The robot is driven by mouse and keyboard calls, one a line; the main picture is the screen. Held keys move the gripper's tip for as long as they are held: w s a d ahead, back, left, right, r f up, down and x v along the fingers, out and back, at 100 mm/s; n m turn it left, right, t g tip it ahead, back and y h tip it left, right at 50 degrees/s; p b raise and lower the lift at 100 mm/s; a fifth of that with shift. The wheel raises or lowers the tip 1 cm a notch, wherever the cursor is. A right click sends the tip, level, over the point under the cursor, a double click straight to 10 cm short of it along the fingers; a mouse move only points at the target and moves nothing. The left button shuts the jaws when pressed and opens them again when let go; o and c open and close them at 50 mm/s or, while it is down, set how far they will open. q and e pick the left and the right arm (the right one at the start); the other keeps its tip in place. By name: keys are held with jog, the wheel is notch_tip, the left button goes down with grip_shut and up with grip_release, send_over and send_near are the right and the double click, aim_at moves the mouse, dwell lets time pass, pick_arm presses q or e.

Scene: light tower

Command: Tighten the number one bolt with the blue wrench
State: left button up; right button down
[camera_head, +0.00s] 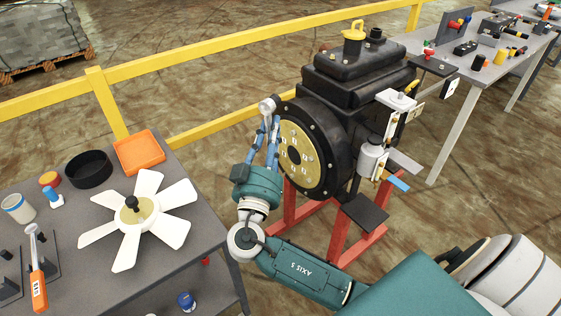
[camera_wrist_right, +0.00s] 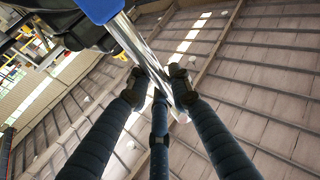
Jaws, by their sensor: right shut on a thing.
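The engine's round front flange (camera_head: 289,160) faces left, with several bolts around a pale disc. The markings are too small to read, so I cannot tell which is number one. My right gripper (camera_head: 268,118) points up just left of the flange, its fingers shut on the blue wrench. In the right wrist view the wrench (camera_wrist_right: 138,45) passes between the fingertips (camera_wrist_right: 157,88), silver shaft gripped and blue handle at the top edge. In the head view its silver end (camera_head: 267,105) shows at the fingertips, near the flange's upper left. The left gripper is out of view.
The black engine (camera_head: 350,85) sits on a red stand (camera_head: 345,245). A grey table (camera_head: 200,255) at left holds a white fan (camera_head: 150,215), an orange tray (camera_head: 139,151) and an orange-handled wrench (camera_head: 38,285). A yellow rail (camera_head: 190,65) runs behind. Another table stands at upper right.

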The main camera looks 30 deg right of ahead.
jog(key=w+d+f+n+g, duration=0.2)
jog(key=n, duration=0.1)
jog(key=n+g+y+b, duration=0.1)
jog(key=n+g+b, duration=0.2)
jog(key=n+g, duration=0.35)
send_near(293, 133)
notch_tip(293, 133, down, 4)
jog(key=s, duration=0.2)
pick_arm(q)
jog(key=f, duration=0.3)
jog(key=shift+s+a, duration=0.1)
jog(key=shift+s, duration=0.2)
pick_arm(e)
jog(key=shift+r+g, duration=0.1)
jog(key=shift+g, duration=0.25)
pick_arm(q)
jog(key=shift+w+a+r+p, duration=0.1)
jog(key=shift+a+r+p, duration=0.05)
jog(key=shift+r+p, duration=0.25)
pick_arm(e)
jog(key=d, duration=0.4)
jog(key=shift+w+d, duration=0.15)
jog(key=shift+d, duration=0.25)
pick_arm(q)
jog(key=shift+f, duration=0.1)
pick_arm(e)
jog(key=shift+r, duration=0.1)
jog(key=shift+d, duration=1)
